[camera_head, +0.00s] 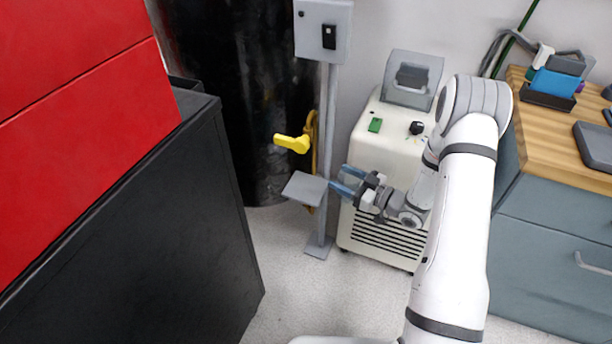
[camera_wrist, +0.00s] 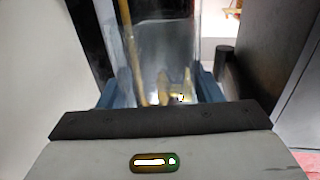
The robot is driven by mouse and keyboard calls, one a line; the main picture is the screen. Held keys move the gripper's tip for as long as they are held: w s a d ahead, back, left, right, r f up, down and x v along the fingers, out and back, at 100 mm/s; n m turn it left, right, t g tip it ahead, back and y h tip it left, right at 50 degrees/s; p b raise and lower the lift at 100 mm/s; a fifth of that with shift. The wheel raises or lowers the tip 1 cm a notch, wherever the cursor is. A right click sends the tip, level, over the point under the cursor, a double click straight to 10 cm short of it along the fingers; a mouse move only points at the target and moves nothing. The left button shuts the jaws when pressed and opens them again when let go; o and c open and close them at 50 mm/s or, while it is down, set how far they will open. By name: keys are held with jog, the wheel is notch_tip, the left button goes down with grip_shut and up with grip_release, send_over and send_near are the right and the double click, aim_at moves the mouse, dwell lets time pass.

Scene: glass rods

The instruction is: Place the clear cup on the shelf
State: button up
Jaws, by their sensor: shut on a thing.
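My gripper (camera_head: 347,181) is at the right edge of the small grey shelf (camera_head: 304,188), with its blue fingers pointing left towards it. In the wrist view my gripper (camera_wrist: 160,88) is shut on the clear cup (camera_wrist: 152,50), with one blue finger on each side. The cup is see-through, and a yellow shape shows through its wall. In the head view I cannot make out the cup's outline. I cannot tell whether the cup touches the shelf.
The shelf is on a grey post (camera_head: 328,150) with a yellow handle (camera_head: 293,143) above it. A cream machine (camera_head: 372,150) stands close behind my gripper. A black cabinet (camera_head: 150,220) is to the left, and a wood-topped counter (camera_head: 545,125) to the right.

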jog(key=f+b+x, duration=0.1)
jog(key=x, duration=0.3)
jog(key=f+b+x, duration=0.1)
jog(key=b+x, duration=0.1)
jog(key=x, duration=0.3)
jog(key=b+x, duration=0.1)
jog(key=x, duration=0.4)
jog(key=shift+f, duration=0.7)
jog(key=shift+f+b, duration=0.15)
jog(key=shift+b, duration=0.25)
jog(key=o, duration=0.8)
